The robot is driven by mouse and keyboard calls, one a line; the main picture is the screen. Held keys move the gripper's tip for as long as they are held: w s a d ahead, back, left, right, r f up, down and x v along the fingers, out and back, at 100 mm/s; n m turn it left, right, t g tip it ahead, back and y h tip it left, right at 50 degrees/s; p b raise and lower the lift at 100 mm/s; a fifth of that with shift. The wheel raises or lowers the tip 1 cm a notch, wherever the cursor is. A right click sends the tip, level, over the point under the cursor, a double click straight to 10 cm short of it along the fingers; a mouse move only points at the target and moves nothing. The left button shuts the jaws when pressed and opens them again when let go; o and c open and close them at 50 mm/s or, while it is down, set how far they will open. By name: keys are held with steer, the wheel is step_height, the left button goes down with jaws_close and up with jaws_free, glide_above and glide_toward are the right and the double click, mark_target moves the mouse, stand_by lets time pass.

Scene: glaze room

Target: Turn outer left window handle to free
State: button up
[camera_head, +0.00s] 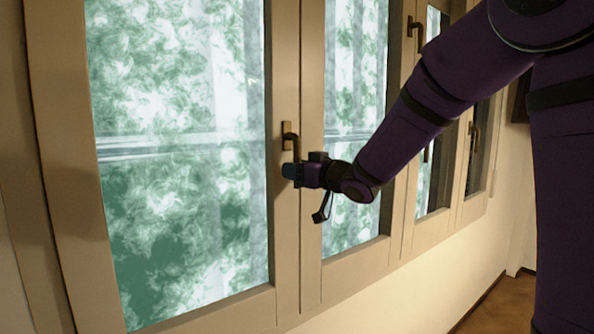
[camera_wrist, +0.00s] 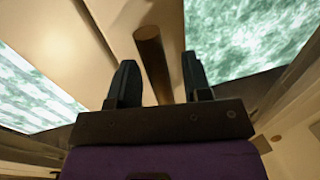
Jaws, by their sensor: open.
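The outer left window handle (camera_head: 288,135) is a dark bronze lever on the frame between the two leftmost panes. Its upper part shows in the head view, with the grip hanging down toward my gripper. My gripper (camera_head: 289,171) is at the lower end of this handle and hides that end. The fingers stand apart and are open around the bar. I cannot tell whether either finger touches it.
More window handles sit farther right, one high up (camera_head: 415,32) and one on the far frame (camera_head: 474,135). The left pane (camera_head: 180,160) is large and flat. My arm crosses in front of the middle windows. Bare wall (camera_head: 440,270) lies below the sill.

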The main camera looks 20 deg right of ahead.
jaws_close()
